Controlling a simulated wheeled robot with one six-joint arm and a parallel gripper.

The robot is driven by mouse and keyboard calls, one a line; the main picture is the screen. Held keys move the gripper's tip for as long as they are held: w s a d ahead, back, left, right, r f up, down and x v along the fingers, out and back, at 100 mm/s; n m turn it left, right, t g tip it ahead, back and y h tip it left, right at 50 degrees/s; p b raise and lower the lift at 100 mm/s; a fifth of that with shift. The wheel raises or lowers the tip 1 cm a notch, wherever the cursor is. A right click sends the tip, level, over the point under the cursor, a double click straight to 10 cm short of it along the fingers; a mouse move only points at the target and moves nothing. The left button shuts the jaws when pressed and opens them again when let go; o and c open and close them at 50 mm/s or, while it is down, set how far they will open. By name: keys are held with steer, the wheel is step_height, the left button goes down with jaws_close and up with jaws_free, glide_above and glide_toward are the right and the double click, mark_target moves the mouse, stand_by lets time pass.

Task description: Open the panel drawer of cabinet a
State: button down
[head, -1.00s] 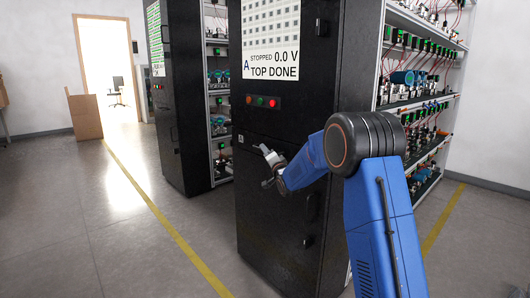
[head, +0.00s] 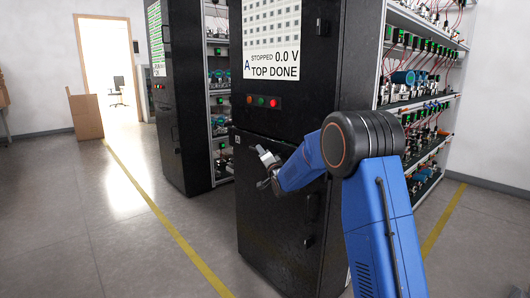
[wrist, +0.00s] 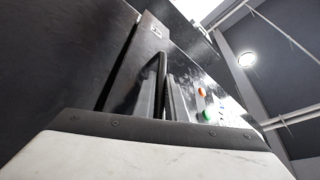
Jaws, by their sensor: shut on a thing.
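Cabinet a (head: 284,110) is the tall black cabinet marked "A", with a screen reading "STOPPED 0.0 V TOP DONE". Its panel drawer (head: 245,158) is a black front below the row of buttons and seems to stand slightly out from the cabinet. My gripper (head: 264,180) is at this front. In the wrist view, my gripper (wrist: 164,98) is shut on the dark upright bar of the drawer handle (wrist: 162,66), with a grey finger on each side. The lower part of the handle is hidden behind the gripper body.
Red, green and orange buttons (head: 262,101) sit above the drawer. A lower door with a dark handle (head: 312,207) is below it. A second black cabinet (head: 182,105) stands behind on the left. The floor (head: 120,220) at the front left is clear.

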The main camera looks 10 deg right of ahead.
steer(key=s+a, duration=0.6)
steer(key=a, duration=0.4)
steer(key=s+a, duration=0.6)
steer(key=a, duration=0.4)
steer(key=shift+a, duration=0.35)
steer(key=shift+f, duration=0.1)
steer(key=c, duration=2.1)
jaws_free()
steer(key=v, duration=1.7)
steer(key=shift+s+f, duration=0.1)
steer(key=shift+s, duration=0.1)
steer(key=shift+d, duration=0.15)
